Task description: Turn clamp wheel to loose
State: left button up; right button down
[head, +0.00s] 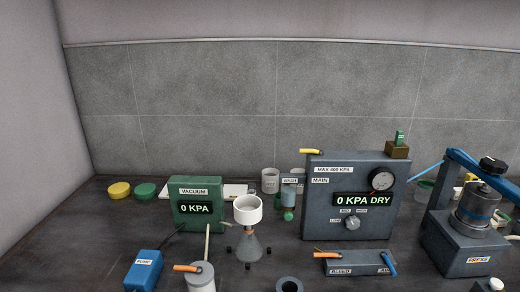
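The press (468,245) stands at the right, a dark grey base labelled PRESS with a blue frame (470,172) over it. A dark wheel-like knob (493,165) with a light mark sits on top of the frame, and it looks like the clamp wheel. Its exact turn position is too small to read. Neither of my grippers shows in the head view.
A grey pressure panel (320,225) reading 0 KPA DRY stands left of the press, with a BLEED/AIR block (350,264) before it. A green vacuum box (197,190), a white funnel (248,210) and a blue pump (144,270) stand further left. Bare bench (60,235) lies at far left.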

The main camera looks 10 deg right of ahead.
aim_at(493, 166)
jog(key=z, duration=1.2)
